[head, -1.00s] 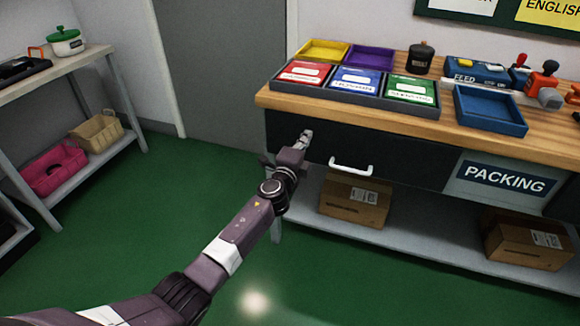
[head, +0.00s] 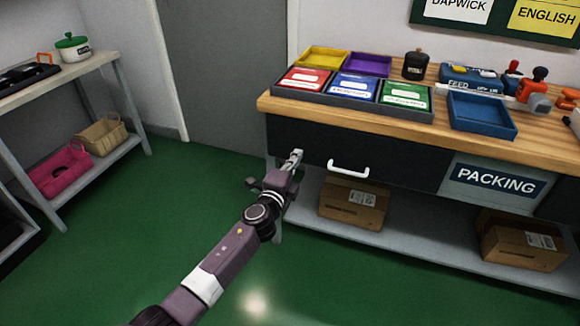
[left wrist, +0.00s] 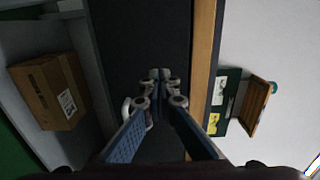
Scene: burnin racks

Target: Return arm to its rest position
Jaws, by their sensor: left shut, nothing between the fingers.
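My left arm reaches in from the bottom of the head view. Its gripper (head: 293,158) is in front of the bench's dark drawer front (head: 395,156), left of the white drawer handle (head: 348,169). In the left wrist view the gripper (left wrist: 160,75) has its fingertips together with nothing between them. Behind it are the dark drawer front and the bench's wooden edge (left wrist: 203,70). Part of a white handle (left wrist: 127,108) shows beside the left finger. My right gripper is not in view.
The wooden bench (head: 300,107) carries red, blue and green bins, a blue tray (head: 482,115) and tools. Cardboard boxes (head: 352,204) sit on its lower shelf. A side shelf (head: 95,75) stands at left. Green floor (head: 150,210) between them is clear.

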